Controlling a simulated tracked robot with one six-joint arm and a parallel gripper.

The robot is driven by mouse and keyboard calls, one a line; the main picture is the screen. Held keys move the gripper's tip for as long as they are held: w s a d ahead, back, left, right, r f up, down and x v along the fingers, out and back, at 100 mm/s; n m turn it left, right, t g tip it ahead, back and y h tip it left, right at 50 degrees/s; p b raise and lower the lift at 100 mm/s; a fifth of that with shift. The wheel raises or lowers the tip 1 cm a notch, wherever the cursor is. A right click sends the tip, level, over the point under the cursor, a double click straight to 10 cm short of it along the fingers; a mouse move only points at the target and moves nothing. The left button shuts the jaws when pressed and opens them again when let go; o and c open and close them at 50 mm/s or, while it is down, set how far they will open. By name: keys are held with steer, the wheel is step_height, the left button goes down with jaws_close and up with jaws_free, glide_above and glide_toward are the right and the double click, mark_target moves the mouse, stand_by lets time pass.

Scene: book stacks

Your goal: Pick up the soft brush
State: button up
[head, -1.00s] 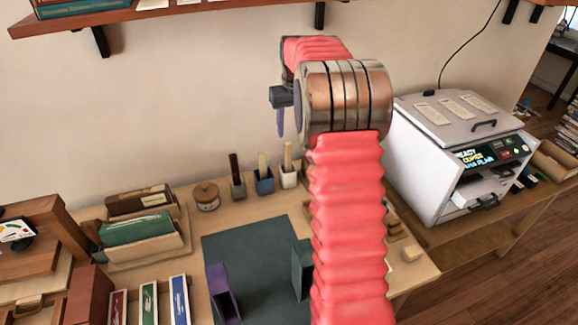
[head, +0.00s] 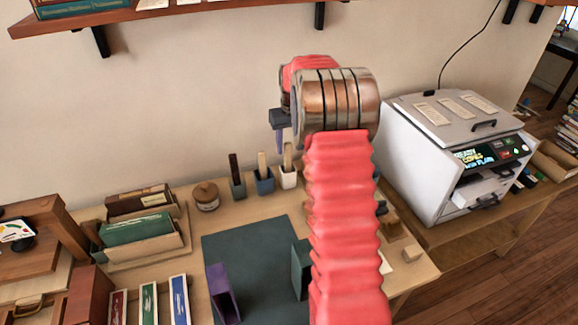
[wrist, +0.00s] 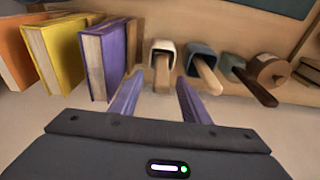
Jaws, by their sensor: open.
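Three small holders stand near the wall, each with an upright handle: a grey one with a dark handle (head: 234,165), a blue one with a light wood handle (head: 262,166), and a white one with a light wood handle (head: 287,157). Which handle belongs to the soft brush I cannot tell; the lower ends are hidden in the holders. My gripper (head: 280,147) is open and empty, just above the white holder. In the wrist view my gripper (wrist: 160,80) has its purple fingers apart, with the white holder's handle (wrist: 162,72) between them in the picture; contact is not visible.
In the wrist view, a purple book (wrist: 103,62) and a yellow book (wrist: 58,52) stand left of the white holder. A lidded jar (head: 206,196) stands left of the holders. A dark mat (head: 240,250) lies in front. A white printer (head: 440,165) stands right.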

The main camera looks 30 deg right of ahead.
mark_target(288, 164)
steer(key=shift+w+f, duration=0.15)
steer(key=shift+f, duration=1)
steer(key=shift+w+f, duration=0.15)
steer(key=shift+f, duration=1)
steer(key=shift+c, duration=0.5)
jaws_close()
